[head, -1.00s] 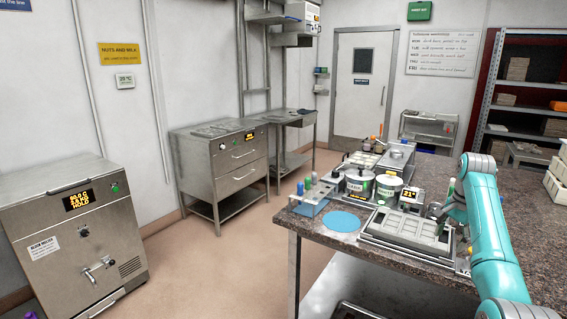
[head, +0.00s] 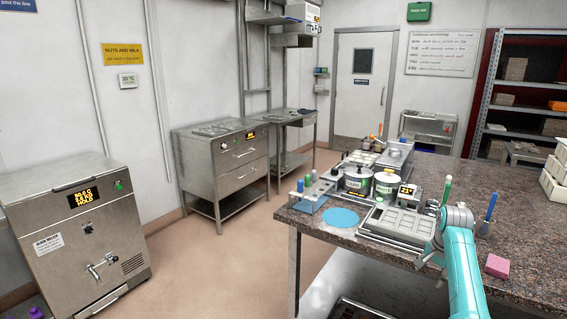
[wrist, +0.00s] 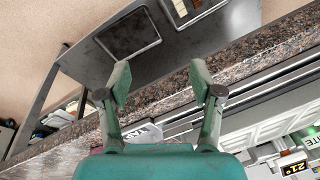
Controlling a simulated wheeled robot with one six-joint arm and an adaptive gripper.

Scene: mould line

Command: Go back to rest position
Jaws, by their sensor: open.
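My gripper (wrist: 160,85) is open and empty in the wrist view, its two green fingers spread apart. In that view it is over the edge of the granite counter (wrist: 190,95), with a lower shelf showing beyond. In the head view my turquoise arm is at the lower right, at the counter's front edge, and the gripper end points downward, partly hidden by the arm.
A pink block (head: 497,266) and a holder with a blue pen (head: 485,228) are right of my arm.

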